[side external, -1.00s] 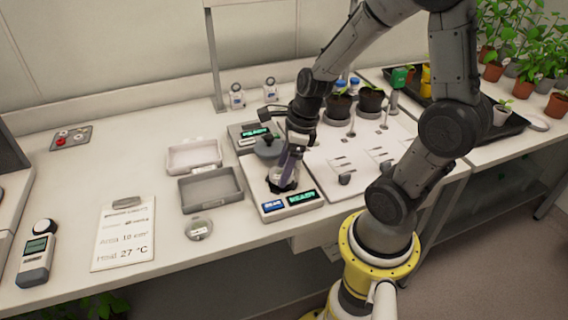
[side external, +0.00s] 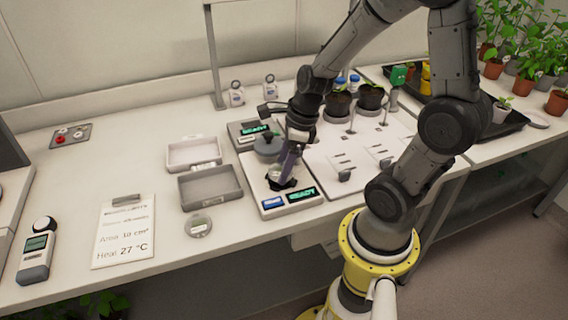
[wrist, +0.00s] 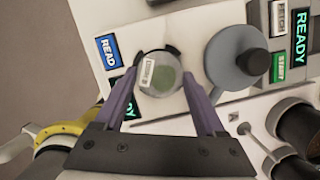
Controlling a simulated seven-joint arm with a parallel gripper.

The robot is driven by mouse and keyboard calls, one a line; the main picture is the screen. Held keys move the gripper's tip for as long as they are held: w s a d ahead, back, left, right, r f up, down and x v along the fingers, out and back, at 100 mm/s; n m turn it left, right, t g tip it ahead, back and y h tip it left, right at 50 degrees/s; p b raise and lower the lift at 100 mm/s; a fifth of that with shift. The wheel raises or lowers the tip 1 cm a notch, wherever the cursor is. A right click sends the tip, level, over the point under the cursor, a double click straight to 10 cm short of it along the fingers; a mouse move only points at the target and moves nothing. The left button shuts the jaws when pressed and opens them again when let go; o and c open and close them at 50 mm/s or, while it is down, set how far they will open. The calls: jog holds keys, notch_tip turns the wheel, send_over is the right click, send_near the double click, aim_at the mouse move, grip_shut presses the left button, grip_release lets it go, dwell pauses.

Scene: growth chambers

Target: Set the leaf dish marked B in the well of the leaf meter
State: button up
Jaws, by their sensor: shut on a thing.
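The leaf meter (side external: 252,171) is a pale box with a blue READ button and a green READY display. In the wrist view the dish lines up with the dark-rimmed well (wrist: 172,49) of the meter (wrist: 98,12). I cannot tell whether it rests on the well floor. In the side view my gripper (side external: 283,178) is low over the well.
A grey round lid with a dark knob (wrist: 230,76) is beside the well. Another clear labelled dish (side external: 198,226) lies left of the meter, near two shallow trays (side external: 211,202) (side external: 194,167). A second device with a green display (side external: 240,141) stands behind. Potted plants (side external: 371,97) are to the right.

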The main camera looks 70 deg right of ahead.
jog(key=shift+f, duration=0.8)
jog(key=o, duration=1.3)
jog(key=shift+r, duration=0.1)
